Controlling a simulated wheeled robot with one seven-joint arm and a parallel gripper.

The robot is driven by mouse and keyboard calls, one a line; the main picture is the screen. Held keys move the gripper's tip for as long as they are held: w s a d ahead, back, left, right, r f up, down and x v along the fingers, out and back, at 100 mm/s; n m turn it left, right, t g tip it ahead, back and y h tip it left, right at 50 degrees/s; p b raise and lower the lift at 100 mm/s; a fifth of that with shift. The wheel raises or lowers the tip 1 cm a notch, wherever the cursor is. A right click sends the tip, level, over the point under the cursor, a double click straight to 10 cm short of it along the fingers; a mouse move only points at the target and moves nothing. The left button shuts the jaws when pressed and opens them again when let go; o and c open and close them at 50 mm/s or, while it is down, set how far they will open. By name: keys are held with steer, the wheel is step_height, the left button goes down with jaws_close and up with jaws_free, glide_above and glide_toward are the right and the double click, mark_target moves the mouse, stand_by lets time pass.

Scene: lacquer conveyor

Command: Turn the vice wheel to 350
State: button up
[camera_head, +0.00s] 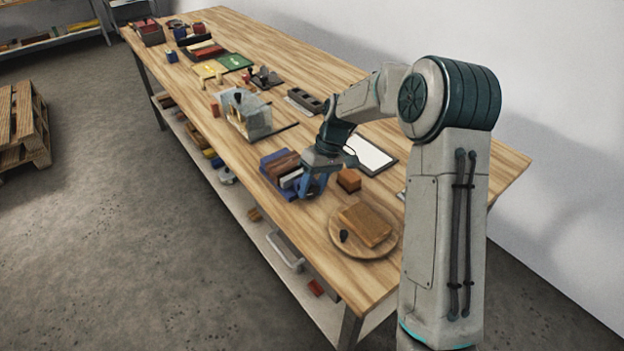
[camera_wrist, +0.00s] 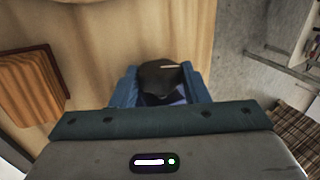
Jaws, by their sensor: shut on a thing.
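My gripper (camera_head: 311,190) points down at the near edge of the workbench, beside a blue holder (camera_head: 270,183) with brown and pale pieces in it. In the wrist view its blue fingers (camera_wrist: 161,90) stand on both sides of a dark, many-sided knob (camera_wrist: 158,76), shut on it. The knob has a short pale line on its top and looks like the vice wheel. Its lower part is hidden between the fingers. In the head view my gripper hides it. I see no readable scale or number, so its setting cannot be told.
A round wooden plate (camera_head: 384,249) with a brown block (camera_head: 364,225) lies close by. A small brown block (camera_head: 348,180) and a white-faced tablet (camera_head: 371,155) lie behind my gripper. A clear-walled box (camera_head: 250,117) stands farther along the bench.

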steer(key=shift+w+d+g+y+p, duration=0.15)
steer(key=shift+g+y+p, duration=0.35)
steer(key=shift+y, duration=0.4)
steer(key=o, duration=1)
steer(key=shift+c, duration=0.2)
steer(key=shift+f, duration=0.1)
